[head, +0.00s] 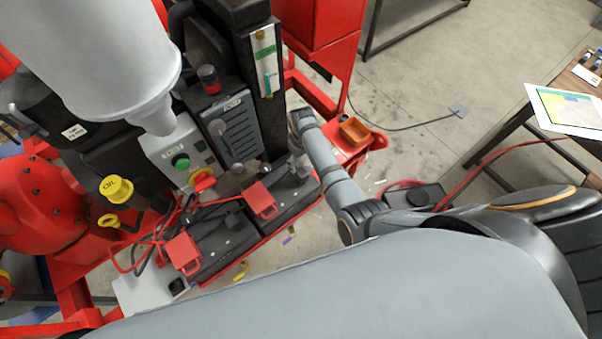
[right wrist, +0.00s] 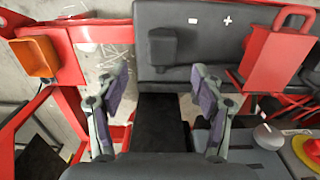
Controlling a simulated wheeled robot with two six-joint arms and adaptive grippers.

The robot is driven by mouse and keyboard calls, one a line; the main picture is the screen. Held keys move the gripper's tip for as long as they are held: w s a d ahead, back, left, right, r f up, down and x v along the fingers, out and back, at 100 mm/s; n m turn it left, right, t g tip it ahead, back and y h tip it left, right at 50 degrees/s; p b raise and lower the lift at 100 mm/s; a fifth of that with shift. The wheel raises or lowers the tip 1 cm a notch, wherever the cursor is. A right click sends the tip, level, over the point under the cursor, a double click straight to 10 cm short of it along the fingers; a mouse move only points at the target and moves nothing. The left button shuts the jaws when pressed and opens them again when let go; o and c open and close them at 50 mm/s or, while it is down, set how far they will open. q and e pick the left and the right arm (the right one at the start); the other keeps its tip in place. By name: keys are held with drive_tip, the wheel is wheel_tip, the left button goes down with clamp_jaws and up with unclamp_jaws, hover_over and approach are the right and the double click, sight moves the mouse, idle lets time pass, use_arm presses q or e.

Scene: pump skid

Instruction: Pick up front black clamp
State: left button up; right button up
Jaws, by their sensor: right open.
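In the right wrist view a black clamp (right wrist: 163,47) sits on a dark battery (right wrist: 215,50) beside a minus mark. It lies ahead of my right gripper (right wrist: 160,82), whose two fingers are spread wide with nothing between them. The clamp is apart from both fingertips. A red clamp (right wrist: 277,52) stands on the same battery to the right. In the head view a second black clamp (head: 234,220) shows on the nearer-left battery. My right gripper is mostly hidden there behind its wrist. My left gripper is out of view.
An orange tray (head: 354,131) sits on the red frame (head: 338,95), right of my right wrist. A control box (head: 175,150) with a green button and red-yellow switch stands behind the batteries. Red and black cables run loosely nearby. Open floor (head: 425,90) lies to the right.

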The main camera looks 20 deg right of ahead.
sight(301, 172)
drive_tip(key=f+b, duration=0.3)
drive_tip(key=f, duration=0.2)
drive_tip(key=shift+s, duration=0.2)
drive_tip(key=shift+f+b, duration=0.35)
drive_tip(key=shift+b, duration=0.15)
drive_tip(key=shift+w, duration=0.15)
wheel_tip(301, 172, down, 5)
drive_tip(key=b, duration=0.6)
drive_tip(key=shift+w+a+f+b, duration=0.1)
drive_tip(key=shift+a+b, duration=0.05)
drive_tip(key=shift+b, duration=0.25)
drive_tip(key=shift+r, duration=0.2)
drive_tip(key=shift+c, duration=0.6)
clamp_jaws()
drive_tip(key=shift+r, duration=0.1)
